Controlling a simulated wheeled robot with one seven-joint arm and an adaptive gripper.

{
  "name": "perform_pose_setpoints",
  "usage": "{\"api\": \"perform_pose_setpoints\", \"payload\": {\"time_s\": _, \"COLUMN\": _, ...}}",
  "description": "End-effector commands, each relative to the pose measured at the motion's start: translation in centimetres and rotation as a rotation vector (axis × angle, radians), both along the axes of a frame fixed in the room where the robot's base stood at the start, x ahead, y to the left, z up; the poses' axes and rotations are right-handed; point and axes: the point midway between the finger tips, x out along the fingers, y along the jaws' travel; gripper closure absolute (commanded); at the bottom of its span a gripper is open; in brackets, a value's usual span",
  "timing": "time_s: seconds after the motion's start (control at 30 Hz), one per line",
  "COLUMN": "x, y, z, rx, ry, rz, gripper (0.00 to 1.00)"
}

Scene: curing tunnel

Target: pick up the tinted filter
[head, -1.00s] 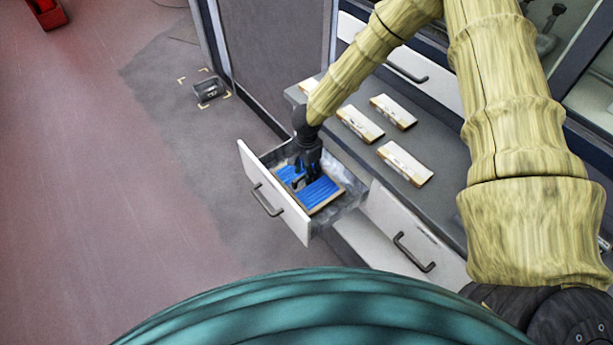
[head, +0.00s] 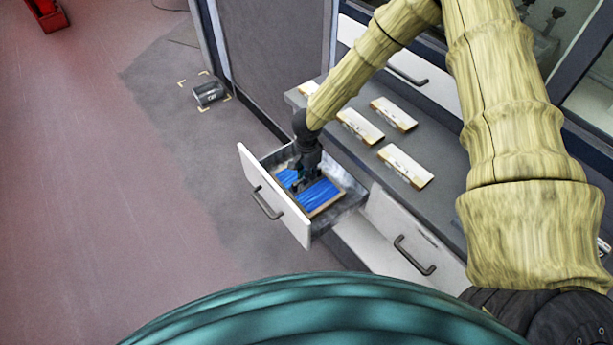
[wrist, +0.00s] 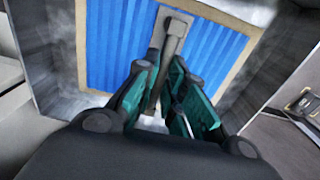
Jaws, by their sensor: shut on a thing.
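The tinted filter (head: 318,194) is a blue pleated panel in a pale tan frame. It lies in an open drawer (head: 277,206) with a white front and grey metal inside. The filter also shows in the wrist view (wrist: 108,45), with a grey upright bar (wrist: 174,40) across its middle. My gripper (head: 302,184) reaches down into the drawer over the filter. In the wrist view my gripper's teal-sided fingers (wrist: 163,98) are closed around the grey bar. The fingers hide part of the filter. I cannot tell whether the filter is lifted off the drawer floor.
Several pale, flat boxes (head: 405,164) lie on the grey counter (head: 437,146) beside the drawer. A closed drawer with a dark handle (head: 415,254) is to the right. A small dark box (head: 208,94) sits on the floor inside corner marks.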

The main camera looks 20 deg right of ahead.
Motion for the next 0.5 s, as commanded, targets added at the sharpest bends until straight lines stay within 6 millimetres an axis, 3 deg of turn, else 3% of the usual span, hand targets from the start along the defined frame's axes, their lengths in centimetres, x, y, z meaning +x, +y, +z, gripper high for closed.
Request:
{"api": "perform_pose_setpoints", "payload": {"time_s": 0.23, "x": 0.0, "y": 0.0, "z": 0.6, "rx": 0.0, "ry": -0.001, "rz": 0.0, "gripper": 1.0}}
{"api": "perform_pose_setpoints", "payload": {"time_s": 0.5, "x": 0.0, "y": 0.0, "z": 3.9, "rx": 0.0, "ry": -0.001, "rz": 0.0, "gripper": 1.0}}
